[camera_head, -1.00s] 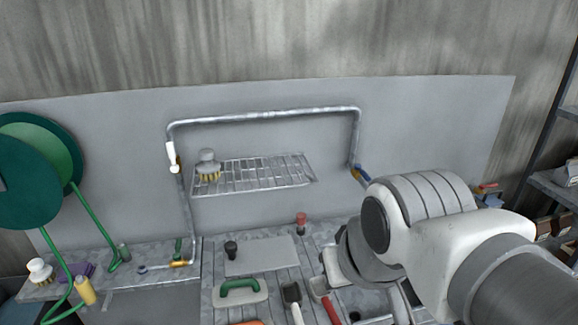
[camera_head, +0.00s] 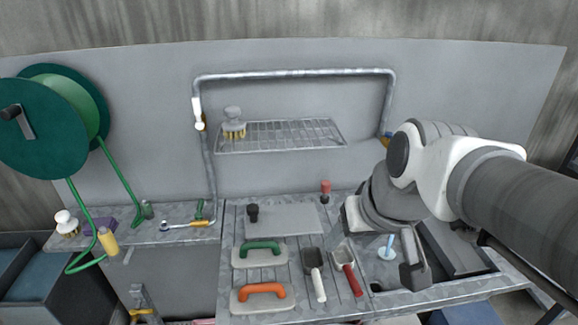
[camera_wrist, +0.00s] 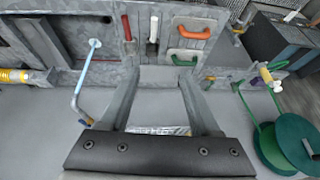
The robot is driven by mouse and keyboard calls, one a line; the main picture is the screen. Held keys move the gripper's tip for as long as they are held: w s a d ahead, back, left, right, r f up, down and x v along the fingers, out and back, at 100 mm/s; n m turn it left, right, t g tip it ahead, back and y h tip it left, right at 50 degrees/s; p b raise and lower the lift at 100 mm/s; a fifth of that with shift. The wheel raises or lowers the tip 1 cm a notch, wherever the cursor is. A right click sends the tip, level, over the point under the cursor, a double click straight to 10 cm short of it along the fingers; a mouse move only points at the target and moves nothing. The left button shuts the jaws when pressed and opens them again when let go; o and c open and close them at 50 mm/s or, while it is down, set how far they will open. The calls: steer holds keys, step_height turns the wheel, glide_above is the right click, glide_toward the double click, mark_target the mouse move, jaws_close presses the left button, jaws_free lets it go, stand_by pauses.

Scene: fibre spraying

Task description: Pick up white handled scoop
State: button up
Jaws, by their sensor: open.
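The white handled scoop (camera_head: 315,272) lies on the slatted bench top in the head view, its dark head toward the wall and its white handle toward the front edge. In the wrist view its white handle (camera_wrist: 153,28) shows near the top, beyond and between my fingers. My gripper (camera_wrist: 158,84) is open and empty. In the head view my gripper (camera_head: 411,262) hangs over the bench to the right of the scoop, apart from it.
A red handled scoop (camera_head: 348,272) lies just right of the white one. Green (camera_head: 262,247) and orange (camera_head: 262,291) handled floats lie to its left. A wire shelf (camera_head: 282,136) and a pipe (camera_head: 290,74) are on the wall behind. A blue-white tool (camera_head: 387,247) stands near my gripper.

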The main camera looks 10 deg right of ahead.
steer(key=y+b, duration=0.1)
steer(key=b, duration=0.9)
glide_toward(319, 279)
steer(key=shift+m+g, duration=0.3)
steer(key=b+x, duration=0.1)
steer(key=x, duration=0.1)
steer(key=w+b+x, duration=0.1)
steer(key=x, duration=0.1)
steer(key=shift+d, duration=0.1)
steer(key=shift+a+b+x, duration=0.2)
steer(key=shift+b+x, duration=0.65)
steer(key=shift+x, duration=1.8)
steer(key=shift+s, duration=0.15)
jaws_close()
